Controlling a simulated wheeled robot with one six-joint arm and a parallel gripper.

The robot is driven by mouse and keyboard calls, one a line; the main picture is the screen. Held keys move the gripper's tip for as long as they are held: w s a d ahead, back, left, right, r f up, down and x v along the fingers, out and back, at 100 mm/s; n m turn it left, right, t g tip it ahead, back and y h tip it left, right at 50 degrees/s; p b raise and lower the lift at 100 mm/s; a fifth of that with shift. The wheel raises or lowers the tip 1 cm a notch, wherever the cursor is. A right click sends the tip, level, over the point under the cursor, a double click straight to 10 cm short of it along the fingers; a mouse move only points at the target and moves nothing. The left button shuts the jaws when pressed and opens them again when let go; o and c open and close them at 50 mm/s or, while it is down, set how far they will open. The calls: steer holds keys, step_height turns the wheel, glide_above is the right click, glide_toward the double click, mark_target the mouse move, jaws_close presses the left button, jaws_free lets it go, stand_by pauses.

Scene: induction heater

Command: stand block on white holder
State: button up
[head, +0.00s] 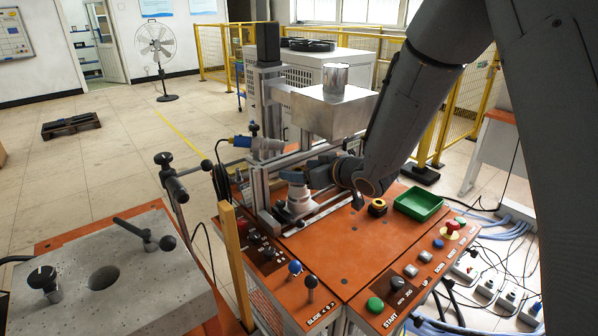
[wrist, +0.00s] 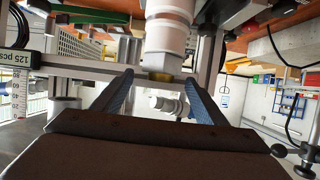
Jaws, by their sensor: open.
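The white holder (head: 298,198) stands upright on the orange bench beside the metal frame. In the wrist view, which looks upside down, the holder (wrist: 172,38) comes down from the top edge. My gripper (head: 303,175) is at the top of the holder. In the wrist view its two blue fingers (wrist: 160,80) are open, one on each side of the block, with gaps visible. The block is hidden behind the fingers in the head view.
A metal box (head: 335,112) overhangs the bench close to my arm. Buttons and levers line the front. The bench middle is clear.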

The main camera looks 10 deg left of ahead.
steer(key=b+v, duration=0.2)
steer(key=v, duration=0.9)
steer(key=s+d+f+m+g+h, duration=0.1)
steer(key=s+d+f+m+h, duration=0.2)
steer(key=d, duration=0.6)
steer(key=s+d+f+m+h, duration=0.1)
steer(key=d+f+m+h, duration=0.25)
steer(key=d+h, duration=0.4)
steer(key=s+d+f+m+g, duration=0.1)
steer(key=s+d+g, duration=0.2)
steer(key=s, duration=0.5)
steer(key=s+d+f+m+g, duration=0.2)
steer(key=s+d+g, duration=0.1)
steer(key=s, duration=0.5)
steer(key=shift+s+f, duration=0.15)
steer(key=shift+f, duration=0.15)
steer(key=shift+d+y, duration=0.15)
steer(key=shift+y, duration=0.1)
steer(key=shift+f+g+b, duration=0.3)
steer(key=shift+f, duration=0.15)
